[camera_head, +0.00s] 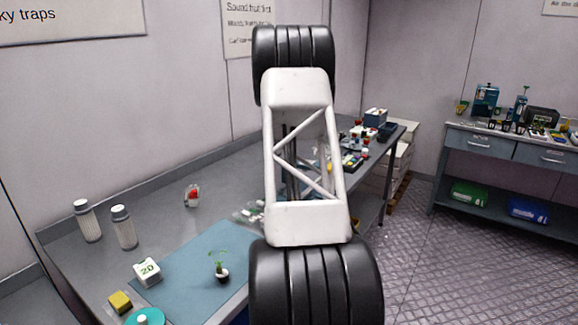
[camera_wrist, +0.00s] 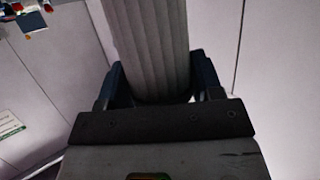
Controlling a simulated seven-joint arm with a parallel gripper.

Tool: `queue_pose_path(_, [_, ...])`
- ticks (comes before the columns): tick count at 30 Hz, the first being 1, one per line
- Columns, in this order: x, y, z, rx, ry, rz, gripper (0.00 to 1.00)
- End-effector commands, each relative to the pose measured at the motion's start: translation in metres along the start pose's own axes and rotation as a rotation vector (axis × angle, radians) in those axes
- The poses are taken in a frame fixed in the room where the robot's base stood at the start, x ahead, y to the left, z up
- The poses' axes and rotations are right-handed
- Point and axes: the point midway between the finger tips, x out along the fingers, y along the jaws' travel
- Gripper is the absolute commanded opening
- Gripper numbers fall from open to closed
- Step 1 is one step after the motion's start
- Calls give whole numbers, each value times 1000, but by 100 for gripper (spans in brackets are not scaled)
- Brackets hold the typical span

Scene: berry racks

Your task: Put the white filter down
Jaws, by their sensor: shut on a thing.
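My gripper (camera_wrist: 157,92) is shut on a white filter (camera_wrist: 150,40) in the wrist view. The filter is a pale ribbed cylinder, seen close up between the two dark fingers. It runs out of the top of the picture, so its far end is hidden. Grey wall panels show behind it, and no surface touches the part in view. In the head view my gripper and the held filter cannot be seen; my white arm link covers the middle.
The grey bench (camera_head: 160,207) carries a blue mat (camera_head: 195,275) with a small potted seedling (camera_head: 220,270). A white block marked 20 (camera_head: 148,272), a yellow block (camera_head: 120,302), a teal round item (camera_head: 146,317) and a red-and-white item (camera_head: 192,195) stand nearby. Bare bench lies behind the mat.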

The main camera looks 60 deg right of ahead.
Motion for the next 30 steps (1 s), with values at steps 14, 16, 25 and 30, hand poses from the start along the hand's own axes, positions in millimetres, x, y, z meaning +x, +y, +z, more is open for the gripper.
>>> queue_pose_path(14, [17,0,47,-1,-2,0,35])
queue_pose_path(16, [19,0,53,0,-1,0,35])
queue_pose_path(25, [21,0,58,0,1,0,35])
queue_pose_path(30, [22,0,60,0,0,0,35])
